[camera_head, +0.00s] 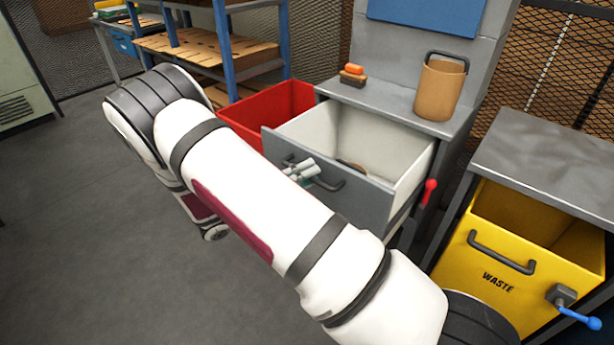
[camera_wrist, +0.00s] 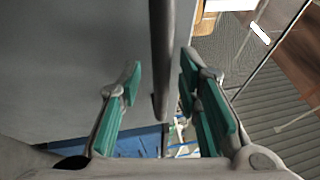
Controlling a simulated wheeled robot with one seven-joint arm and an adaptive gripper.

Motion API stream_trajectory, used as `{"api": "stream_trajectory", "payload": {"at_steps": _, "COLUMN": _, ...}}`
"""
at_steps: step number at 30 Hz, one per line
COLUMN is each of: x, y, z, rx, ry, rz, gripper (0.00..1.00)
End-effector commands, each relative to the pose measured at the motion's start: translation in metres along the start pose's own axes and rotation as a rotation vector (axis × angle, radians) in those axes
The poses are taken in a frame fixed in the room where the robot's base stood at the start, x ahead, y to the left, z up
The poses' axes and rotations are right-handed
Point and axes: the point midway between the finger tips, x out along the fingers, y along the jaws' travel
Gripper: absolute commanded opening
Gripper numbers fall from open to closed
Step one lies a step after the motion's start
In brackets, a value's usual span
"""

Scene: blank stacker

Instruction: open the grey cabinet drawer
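The grey cabinet (camera_head: 388,98) has its drawer (camera_head: 350,203) pulled well out in the head view, with the pale interior (camera_head: 375,140) showing. A round brownish thing lies inside, partly hidden by the drawer front. The dark bar handle (camera_head: 333,186) is on the drawer front; it also shows as a dark bar (camera_wrist: 162,50) in the wrist view. My gripper (camera_wrist: 160,72) is open, with its green-padded fingers on either side of the bar and visible gaps to it. In the head view my gripper (camera_head: 303,171) is at the handle, partly hidden by my arm.
A red bin (camera_head: 268,112) stands left of the drawer. A yellow waste bin (camera_head: 510,262) sits under a grey bench (camera_head: 550,165) at right. A brown canister (camera_head: 440,92) and an orange-topped brush (camera_head: 353,75) are on the cabinet top. Floor at left is clear.

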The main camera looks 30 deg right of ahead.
Motion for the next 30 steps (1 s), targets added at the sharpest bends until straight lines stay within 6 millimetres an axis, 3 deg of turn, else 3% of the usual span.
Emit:
{"api": "stream_trajectory", "payload": {"at_steps": 8, "x": -0.009, "y": 0.000, "z": 0.001, "rx": 0.000, "ry": -0.002, "rz": -0.001, "gripper": 0.32}}
{"api": "stream_trajectory", "payload": {"at_steps": 21, "x": -0.091, "y": 0.000, "z": 0.000, "rx": 0.001, "ry": -0.002, "rz": 0.000, "gripper": 0.32}}
{"api": "stream_trajectory", "payload": {"at_steps": 30, "x": -0.119, "y": 0.000, "z": 0.000, "rx": 0.000, "ry": 0.000, "rz": 0.000, "gripper": 0.32}}
